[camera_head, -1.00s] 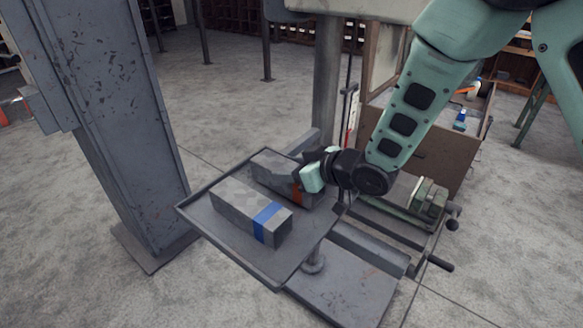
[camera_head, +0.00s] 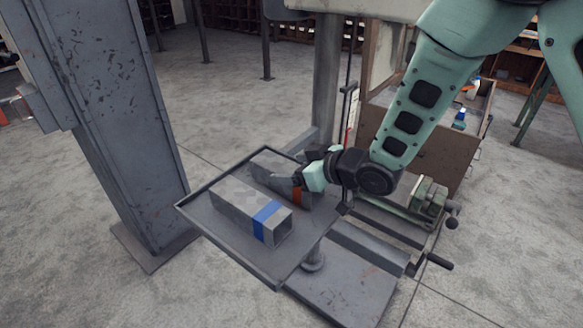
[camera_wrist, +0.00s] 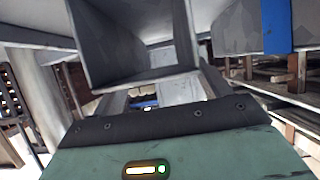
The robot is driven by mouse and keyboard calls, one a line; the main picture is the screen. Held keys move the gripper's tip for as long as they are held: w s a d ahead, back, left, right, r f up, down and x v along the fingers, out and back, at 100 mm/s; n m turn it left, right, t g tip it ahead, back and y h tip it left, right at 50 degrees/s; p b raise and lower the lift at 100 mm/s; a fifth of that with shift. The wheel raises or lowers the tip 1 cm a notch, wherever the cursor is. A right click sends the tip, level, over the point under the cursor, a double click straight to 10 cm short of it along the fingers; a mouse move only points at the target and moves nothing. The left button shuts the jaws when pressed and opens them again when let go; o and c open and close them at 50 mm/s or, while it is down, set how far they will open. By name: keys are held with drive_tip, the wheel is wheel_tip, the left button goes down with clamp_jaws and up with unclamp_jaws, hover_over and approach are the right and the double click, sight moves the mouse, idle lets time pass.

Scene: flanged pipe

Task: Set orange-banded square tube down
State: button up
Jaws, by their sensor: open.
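The orange-banded square tube (camera_head: 271,168) lies on the grey tray (camera_head: 256,272), behind and to the right of the blue-banded tube (camera_head: 240,207). My gripper (camera_head: 300,181) is at the tube's right end, by the orange band, and hides part of it. Its jaws are open. In the wrist view, the open end of a grey square tube (camera_wrist: 130,78) fills the upper middle, close in front of my gripper (camera_wrist: 150,95). A blue band (camera_wrist: 276,25) shows on the other tube at the upper right.
The tray stands on a post beside a grey steel column (camera_head: 115,110) on the left. A green vise (camera_head: 428,196) with crank handles is to the right. A brown box (camera_head: 430,140) with small items stands behind it.

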drive_tip(key=b+v, duration=0.1)
drive_tip(key=v, duration=1)
drive_tip(key=s+d+m+g+h, duration=0.1)
drive_tip(key=s+g+h, duration=0.3)
drive_tip(key=s, duration=0.8)
drive_tip(key=s+d+r+m+g+h, duration=0.1)
drive_tip(key=s+d+g+h, duration=0.2)
drive_tip(key=s, duration=0.9)
drive_tip(key=shift+d+m+g+h, duration=0.35)
drive_tip(key=shift+d+h, duration=0.3)
drive_tip(key=shift+h, duration=0.55)
drive_tip(key=shift+s, duration=0.15)
